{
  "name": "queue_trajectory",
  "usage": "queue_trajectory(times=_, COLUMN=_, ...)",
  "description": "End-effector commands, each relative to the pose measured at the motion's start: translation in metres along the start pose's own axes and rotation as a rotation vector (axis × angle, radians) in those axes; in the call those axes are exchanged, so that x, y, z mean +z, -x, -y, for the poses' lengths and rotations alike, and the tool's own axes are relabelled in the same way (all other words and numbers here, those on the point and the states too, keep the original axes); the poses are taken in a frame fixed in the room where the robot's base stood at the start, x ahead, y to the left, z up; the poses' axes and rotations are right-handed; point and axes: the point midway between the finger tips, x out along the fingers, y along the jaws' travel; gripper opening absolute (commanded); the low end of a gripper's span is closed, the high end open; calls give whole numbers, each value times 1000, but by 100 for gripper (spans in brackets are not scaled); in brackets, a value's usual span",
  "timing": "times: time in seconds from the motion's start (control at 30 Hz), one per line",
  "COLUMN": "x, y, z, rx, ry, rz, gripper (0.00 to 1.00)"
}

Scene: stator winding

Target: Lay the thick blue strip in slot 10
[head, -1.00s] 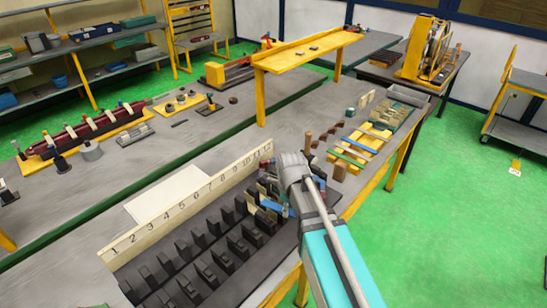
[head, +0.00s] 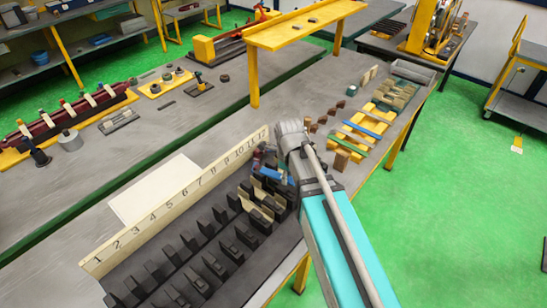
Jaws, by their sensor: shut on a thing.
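The stator block (head: 190,262) is a dark bed with rows of upright black teeth. Behind it stands a cream number board (head: 165,215) with slot numbers. My gripper (head: 268,165) points down over the board's high-number end, around 10 to 12. It is shut on a short blue strip (head: 272,174) that shows low among the teeth, partly hidden by my wrist. Whether the strip lies down inside slot 10 or just above it cannot be told. Cream liners (head: 262,216) show in some slots near it.
A yellow rack (head: 385,108) to the right of my arm holds another blue strip (head: 369,124) and a green strip (head: 352,139). Brown blocks (head: 341,159) stand next to it. A yellow raised shelf (head: 300,28) stands behind. A white sheet (head: 155,190) lies behind the board.

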Motion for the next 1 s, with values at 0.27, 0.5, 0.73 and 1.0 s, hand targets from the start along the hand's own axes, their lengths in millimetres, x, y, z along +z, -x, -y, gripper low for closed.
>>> queue_trajectory(times=0.27, x=2, y=0, z=-1, rx=0, ry=2, rz=0, gripper=0)
queue_trajectory(times=0.5, x=16, y=1, z=11, rx=-1, ry=-47, rz=0, gripper=0)
queue_trajectory(times=0.73, x=44, y=3, z=32, rx=-2, ry=-154, rz=0, gripper=0)
queue_trajectory(times=1.0, x=64, y=4, z=44, rx=-3, ry=-238, rz=0, gripper=0)
